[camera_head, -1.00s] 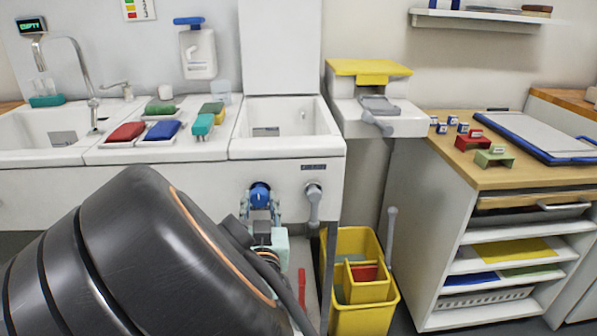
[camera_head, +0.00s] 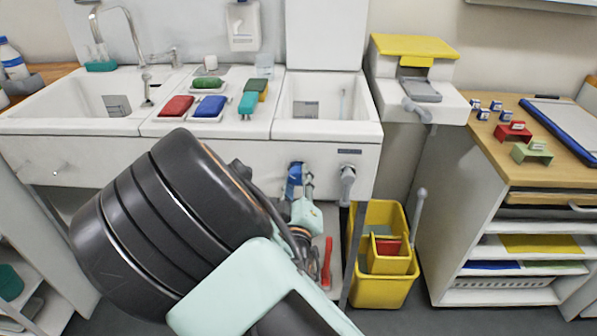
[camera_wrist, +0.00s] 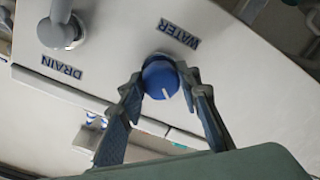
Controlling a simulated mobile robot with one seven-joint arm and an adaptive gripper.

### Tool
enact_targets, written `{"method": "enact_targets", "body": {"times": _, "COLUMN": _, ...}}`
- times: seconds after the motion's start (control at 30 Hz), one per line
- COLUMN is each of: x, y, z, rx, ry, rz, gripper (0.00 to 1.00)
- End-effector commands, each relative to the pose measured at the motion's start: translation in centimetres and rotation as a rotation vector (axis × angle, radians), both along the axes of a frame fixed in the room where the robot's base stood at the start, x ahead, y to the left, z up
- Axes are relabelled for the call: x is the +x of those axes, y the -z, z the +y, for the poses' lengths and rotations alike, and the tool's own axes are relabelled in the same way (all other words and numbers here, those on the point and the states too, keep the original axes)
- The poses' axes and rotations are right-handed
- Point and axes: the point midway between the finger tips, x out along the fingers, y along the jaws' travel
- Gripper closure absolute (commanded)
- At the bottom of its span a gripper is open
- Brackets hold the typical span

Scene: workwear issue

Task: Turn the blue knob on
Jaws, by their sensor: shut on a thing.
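The blue knob (camera_wrist: 160,78) is on the white sink front, beside the WATER label (camera_wrist: 179,33) in the wrist view. It has a white pointer mark on its face. My gripper (camera_wrist: 162,82) has its two fingers on either side of the knob, shut on it. In the head view the blue knob (camera_head: 294,178) is partly hidden behind my gripper (camera_head: 300,184). The grey drain handle (camera_head: 347,183) sits to the right of the knob; in the wrist view it lies at the upper left by the DRAIN label.
A yellow bucket caddy (camera_head: 381,285) stands on the floor right of my gripper. A red-handled item (camera_head: 327,262) is close below it. The sink top carries red, blue and teal pieces. A shelf cabinet (camera_head: 520,215) stands at the right.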

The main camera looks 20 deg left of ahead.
Motion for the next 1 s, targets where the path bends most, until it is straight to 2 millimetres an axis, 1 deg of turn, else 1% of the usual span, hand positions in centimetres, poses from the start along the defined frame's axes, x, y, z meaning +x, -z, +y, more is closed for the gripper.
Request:
{"method": "enact_targets", "body": {"times": 0.2, "x": -0.05, "y": -0.11, "z": -0.06, "rx": -0.141, "ry": 0.001, "rz": -0.030, "gripper": 0.93}}
{"method": "enact_targets", "body": {"times": 0.4, "x": -0.07, "y": -0.02, "z": -0.06, "rx": -0.222, "ry": 0.000, "rz": -0.049, "gripper": 0.93}}
{"method": "enact_targets", "body": {"times": 0.63, "x": -0.05, "y": 0.07, "z": -0.08, "rx": -0.261, "ry": 0.001, "rz": -0.058, "gripper": 0.93}}
{"method": "enact_targets", "body": {"times": 1.0, "x": -0.05, "y": 0.11, "z": -0.10, "rx": -0.265, "ry": 0.001, "rz": -0.060, "gripper": 0.93}}
